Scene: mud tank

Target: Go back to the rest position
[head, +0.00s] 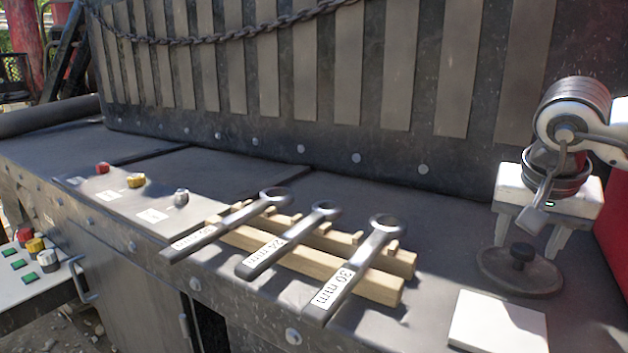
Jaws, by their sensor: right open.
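My right gripper (529,238) hangs at the right of the head view with its fingers pointing down. I cannot tell whether the fingers touch the disc. My left gripper is not in view.
Three spanners lie across a notched wooden rack: one marked 30 mm (348,278), a middle one (285,243) and a left one (222,229). A white square plate (498,324) lies in front of the disc. Coloured knobs (136,181) stand at left. A ribbed wall (300,75) rises behind.

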